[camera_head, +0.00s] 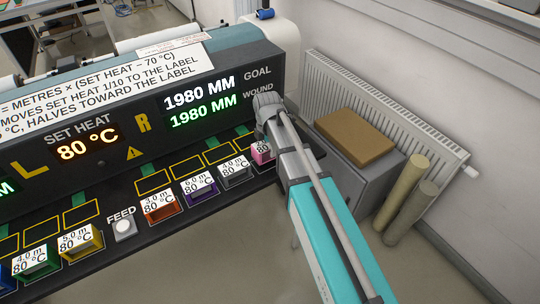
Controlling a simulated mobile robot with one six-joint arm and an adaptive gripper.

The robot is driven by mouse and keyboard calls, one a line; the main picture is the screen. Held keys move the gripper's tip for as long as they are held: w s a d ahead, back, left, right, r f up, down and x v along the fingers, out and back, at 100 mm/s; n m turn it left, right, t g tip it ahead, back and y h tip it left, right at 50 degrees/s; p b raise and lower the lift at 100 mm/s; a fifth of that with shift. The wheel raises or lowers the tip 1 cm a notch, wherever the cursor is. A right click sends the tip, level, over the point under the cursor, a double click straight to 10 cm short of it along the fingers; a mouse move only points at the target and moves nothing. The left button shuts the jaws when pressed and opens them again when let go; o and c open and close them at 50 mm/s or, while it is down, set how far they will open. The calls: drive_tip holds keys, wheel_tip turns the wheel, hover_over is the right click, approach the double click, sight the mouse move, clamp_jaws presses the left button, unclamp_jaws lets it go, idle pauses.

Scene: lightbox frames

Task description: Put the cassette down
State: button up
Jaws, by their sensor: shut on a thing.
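My gripper (263,136) is at the right end of the dark machine's shelf, under the lit displays. It is shut on a pink cassette (262,155), which is at the right end of the front row. My wrist and arm cover part of this cassette, and the fingertips are hard to make out. I cannot tell whether the cassette touches the shelf. Other labelled cassettes stand to its left: grey (236,175), purple (200,189), orange-red (161,208), yellow (81,243) and green (36,263).
Empty yellow-outlined places (186,167) lie behind the cassette row. A FEED button (123,229) sits on the shelf. The displays (200,102) read 1980 MM twice, and set heat (87,147) reads 80 °C. A grey cabinet with a brown box (354,138) and rolls (402,190) stand right.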

sight(267, 154)
drive_tip(key=shift+f+b, duration=1.15)
drive_tip(key=shift+f, duration=0.3)
drive_tip(key=shift+f, duration=0.2)
drive_tip(key=o, duration=1.1)
drive_tip(key=shift+r, duration=0.1)
drive_tip(key=shift+r, duration=0.1)
wheel_tip(267, 154, up, 12)
drive_tip(key=p, duration=1.2)
drive_tip(key=shift+s, duration=0.1)
